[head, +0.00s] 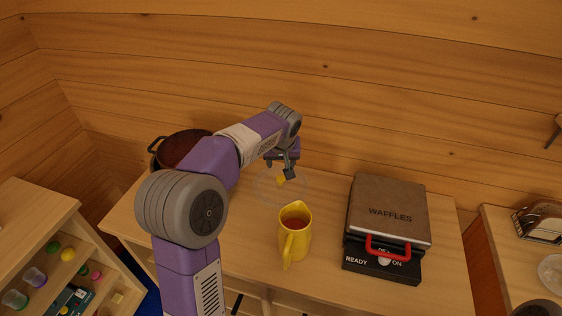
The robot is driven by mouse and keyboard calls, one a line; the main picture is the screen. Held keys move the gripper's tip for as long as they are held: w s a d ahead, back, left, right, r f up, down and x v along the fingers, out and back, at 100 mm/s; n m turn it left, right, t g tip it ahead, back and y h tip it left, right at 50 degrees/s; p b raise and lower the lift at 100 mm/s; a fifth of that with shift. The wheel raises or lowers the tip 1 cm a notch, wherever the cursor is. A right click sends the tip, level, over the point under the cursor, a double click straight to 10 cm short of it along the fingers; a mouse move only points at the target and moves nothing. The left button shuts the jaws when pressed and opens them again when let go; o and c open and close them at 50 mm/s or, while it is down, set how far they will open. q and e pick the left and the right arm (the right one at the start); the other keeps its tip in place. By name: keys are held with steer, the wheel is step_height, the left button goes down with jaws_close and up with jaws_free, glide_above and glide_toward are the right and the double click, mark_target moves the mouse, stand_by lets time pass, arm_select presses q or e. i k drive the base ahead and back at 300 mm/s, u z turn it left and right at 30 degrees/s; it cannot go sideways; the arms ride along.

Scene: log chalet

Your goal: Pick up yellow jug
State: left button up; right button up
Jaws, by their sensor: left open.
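The yellow jug (294,238) stands upright on the wooden table (322,283), with its handle towards me and a reddish-brown inside. My left gripper (283,178) hangs above the table, behind the jug and slightly left of it. It is open and apart from the jug. A small yellow thing shows just under its fingers, over what looks like a clear round dish (265,192). My right gripper is not in the picture.
A waffle maker (390,212) with a red handle stands right of the jug. A dark pot (183,147) stands at the back left, partly behind my left arm. A log wall closes off the back. Shelves with small colourful things (67,254) stand at left.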

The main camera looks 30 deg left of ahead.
mark_target(294, 229)
steer(key=k, duration=1)
